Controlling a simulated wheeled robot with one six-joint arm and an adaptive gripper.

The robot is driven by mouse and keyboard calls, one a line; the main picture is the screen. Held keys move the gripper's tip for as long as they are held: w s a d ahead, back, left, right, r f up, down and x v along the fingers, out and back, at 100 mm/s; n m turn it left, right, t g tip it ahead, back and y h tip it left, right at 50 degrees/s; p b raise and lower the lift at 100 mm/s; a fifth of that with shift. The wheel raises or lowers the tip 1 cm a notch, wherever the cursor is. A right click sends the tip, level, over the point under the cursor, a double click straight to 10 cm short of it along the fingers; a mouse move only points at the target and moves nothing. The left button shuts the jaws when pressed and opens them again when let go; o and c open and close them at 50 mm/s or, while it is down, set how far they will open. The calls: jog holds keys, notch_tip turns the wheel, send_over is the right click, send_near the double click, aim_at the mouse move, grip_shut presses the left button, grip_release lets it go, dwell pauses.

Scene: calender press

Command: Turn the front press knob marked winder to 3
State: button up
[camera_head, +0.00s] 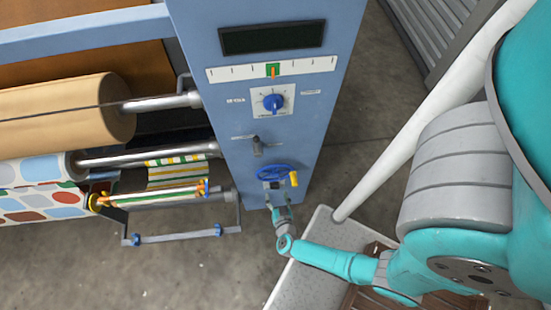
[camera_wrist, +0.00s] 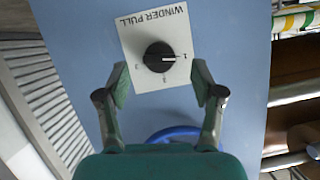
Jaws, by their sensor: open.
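The winder knob (camera_wrist: 158,57) is round and black, on a white plate (camera_wrist: 133,33) that reads "WINDER PULL" upside down in the wrist view. Its pale pointer line points right, toward the mark that looks like 1. Other small marks stand below and to the left of the knob; they are hard to read. My gripper (camera_wrist: 161,82) is open, its two fingers apart either side of the lower plate, with the knob between and slightly beyond the tips. In the head view my gripper (camera_head: 281,212) is below the blue handwheel; the winder knob cannot be made out there.
The blue handwheel (camera_head: 270,173) with a yellow handle sits close to my gripper and shows in the wrist view (camera_wrist: 175,133). Above it are a lever (camera_head: 257,148) and a blue dial (camera_head: 272,103). Rolls of material (camera_head: 60,110) lie left; a pale platform (camera_head: 318,240) is right.

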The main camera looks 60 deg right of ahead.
aim_at(275, 186)
jog(key=shift+x, duration=1.7)
jog(key=c, duration=1.1)
